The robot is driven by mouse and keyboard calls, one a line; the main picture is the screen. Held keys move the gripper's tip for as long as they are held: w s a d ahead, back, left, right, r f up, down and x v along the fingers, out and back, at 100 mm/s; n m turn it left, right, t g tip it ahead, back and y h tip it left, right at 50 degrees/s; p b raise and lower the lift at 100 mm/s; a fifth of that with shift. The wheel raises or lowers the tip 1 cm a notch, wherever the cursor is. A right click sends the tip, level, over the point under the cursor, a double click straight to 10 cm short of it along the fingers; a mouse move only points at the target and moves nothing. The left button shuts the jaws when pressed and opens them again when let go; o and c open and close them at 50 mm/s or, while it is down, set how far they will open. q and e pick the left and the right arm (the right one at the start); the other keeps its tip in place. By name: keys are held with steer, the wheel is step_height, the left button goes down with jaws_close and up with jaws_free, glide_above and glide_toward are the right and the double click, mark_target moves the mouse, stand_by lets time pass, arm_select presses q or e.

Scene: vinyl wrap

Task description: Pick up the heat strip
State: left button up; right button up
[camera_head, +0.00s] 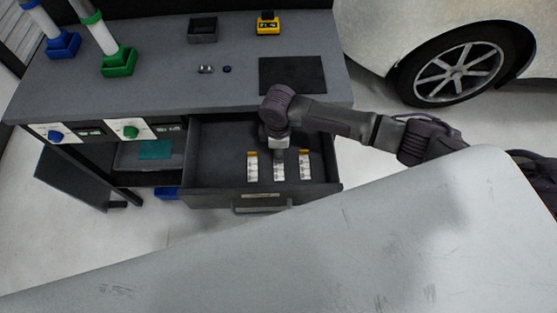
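Three white strips lie in the open drawer (225,160): a left strip (253,168), a middle strip (279,171) and a right strip (304,167). The left and right strips show yellow-orange upper ends. I cannot tell which is the heat strip, as the labels are too small to read. My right gripper (279,147) reaches down into the drawer at the upper end of the middle strip and hides that end. Its fingers are too small and covered to show whether they are open or closed on the strip. My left gripper is not in view.
The grey bench top (160,85) carries a dark mat (292,75), a black box (202,29), a yellow device (268,23) and green and blue holders. A large grey panel (330,245) fills the front. A car wheel (458,73) stands at the right.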

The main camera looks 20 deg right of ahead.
jaws_close()
steer(key=shift+r, duration=0.1)
